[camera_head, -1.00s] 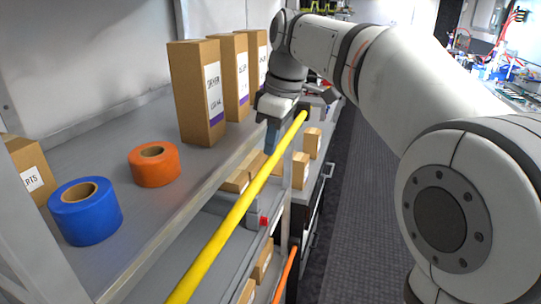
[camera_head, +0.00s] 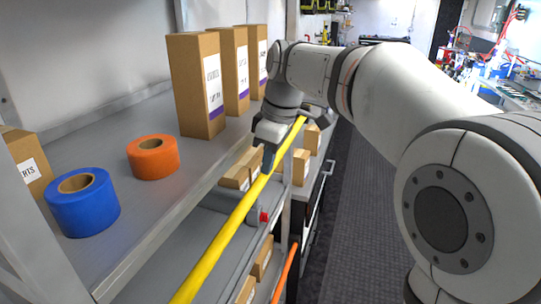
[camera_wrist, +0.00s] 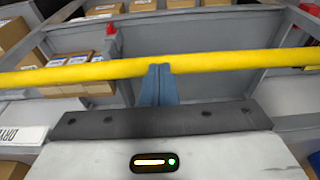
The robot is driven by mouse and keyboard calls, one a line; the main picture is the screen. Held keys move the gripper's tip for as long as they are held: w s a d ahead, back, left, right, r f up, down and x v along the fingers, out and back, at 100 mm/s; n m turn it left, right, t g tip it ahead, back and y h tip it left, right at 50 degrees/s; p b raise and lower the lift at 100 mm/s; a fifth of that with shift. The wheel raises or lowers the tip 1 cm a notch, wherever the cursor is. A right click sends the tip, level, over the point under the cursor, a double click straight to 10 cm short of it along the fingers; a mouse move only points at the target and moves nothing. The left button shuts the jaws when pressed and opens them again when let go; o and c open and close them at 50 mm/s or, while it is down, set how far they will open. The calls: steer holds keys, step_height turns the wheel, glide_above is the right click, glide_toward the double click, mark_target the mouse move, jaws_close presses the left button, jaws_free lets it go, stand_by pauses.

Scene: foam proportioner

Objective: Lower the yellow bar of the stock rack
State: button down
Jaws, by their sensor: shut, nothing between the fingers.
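The yellow bar (camera_head: 238,217) runs along the front of the stock rack (camera_head: 135,250), from the near bottom up to the far end. In the wrist view the yellow bar (camera_wrist: 225,61) crosses the whole picture. My gripper (camera_head: 267,158) is at the bar toward its far end. In the wrist view the blue fingers of my gripper (camera_wrist: 159,72) are closed together, with their tips at the bar's lower edge in the picture. Nothing is between the fingers. I cannot tell whether the tips touch the bar.
The upper shelf holds a blue roll (camera_head: 83,209), an orange roll (camera_head: 153,164) and tall cartons (camera_head: 197,88). Smaller boxes (camera_head: 301,166) sit on lower shelves. A red part (camera_head: 264,217) shows beside the bar, and an orange bar (camera_head: 285,272) is lower. The aisle floor (camera_head: 362,210) is clear.

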step_height(320, 180, down, 23)
steer(key=b, duration=1.3)
steer(key=shift+r, duration=0.2)
steer(key=shift+s+f, duration=0.1)
steer(key=shift+s, duration=0.05)
step_height(320, 180, up, 14)
steer(key=d+p, duration=0.3)
steer(key=s+d+f+m+t+h, duration=0.1)
steer(key=s+d+f+m, duration=0.5)
steer(key=s+f, duration=0.3)
steer(key=s+d+f+m+h, duration=0.1)
steer(key=s+d+f+m, duration=0.4)
steer(key=s+f+m, duration=0.3)
steer(key=shift+s+d+f+t, duration=0.4)
steer(key=shift+s+f, duration=0.05)
steer(key=shift+s, duration=0.4)
